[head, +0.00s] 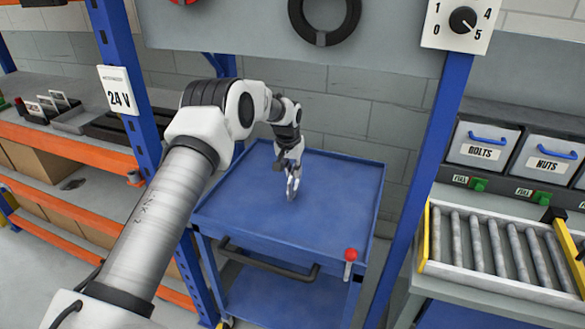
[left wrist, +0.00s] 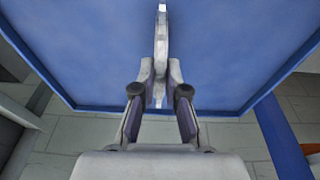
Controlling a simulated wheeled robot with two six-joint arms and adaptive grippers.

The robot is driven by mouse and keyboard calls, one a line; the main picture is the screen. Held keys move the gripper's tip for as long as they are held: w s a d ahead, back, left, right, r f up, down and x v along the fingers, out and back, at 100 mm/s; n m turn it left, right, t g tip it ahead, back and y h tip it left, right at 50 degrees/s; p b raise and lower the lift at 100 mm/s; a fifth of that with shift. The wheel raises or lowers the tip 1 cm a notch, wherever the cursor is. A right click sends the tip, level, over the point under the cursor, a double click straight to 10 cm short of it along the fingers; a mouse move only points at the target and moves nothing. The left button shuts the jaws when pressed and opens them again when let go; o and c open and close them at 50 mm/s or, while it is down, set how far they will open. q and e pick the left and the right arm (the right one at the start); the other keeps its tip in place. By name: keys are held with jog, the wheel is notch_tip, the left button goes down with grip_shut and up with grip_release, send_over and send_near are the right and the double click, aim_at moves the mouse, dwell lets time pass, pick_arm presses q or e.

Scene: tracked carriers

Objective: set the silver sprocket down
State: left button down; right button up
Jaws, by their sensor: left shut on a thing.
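The silver sprocket (head: 292,186) is held on edge over the blue top of a cart (head: 328,205). My left gripper (head: 287,160) points down and is shut on it. In the left wrist view the sprocket (left wrist: 161,40) shows edge-on as a thin upright strip between the fingertips of my left gripper (left wrist: 160,75). Whether its lower edge touches the cart top cannot be told. My right gripper is not in view.
The cart top is otherwise bare, with a raised rim, a dark handle (head: 268,261) and a red knob (head: 351,254) at the front. Blue posts (head: 436,130) stand either side. A roller conveyor (head: 495,248) and bins (head: 481,145) are at right, orange shelving (head: 65,138) at left.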

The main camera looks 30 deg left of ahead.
pick_arm(q)
jog(key=shift+s, duration=0.1)
jog(key=c, duration=1.2)
grip_release()
jog(key=shift+f, duration=0.1)
jog(key=r, duration=0.2)
jog(key=s+r, duration=0.1)
jog(key=r, duration=0.2)
jog(key=r+b, duration=0.1)
jog(key=r, duration=0.2)
jog(key=shift+s+d, duration=0.15)
jog(key=shift+s, duration=0.1)
jog(key=shift+f, duration=0.1)
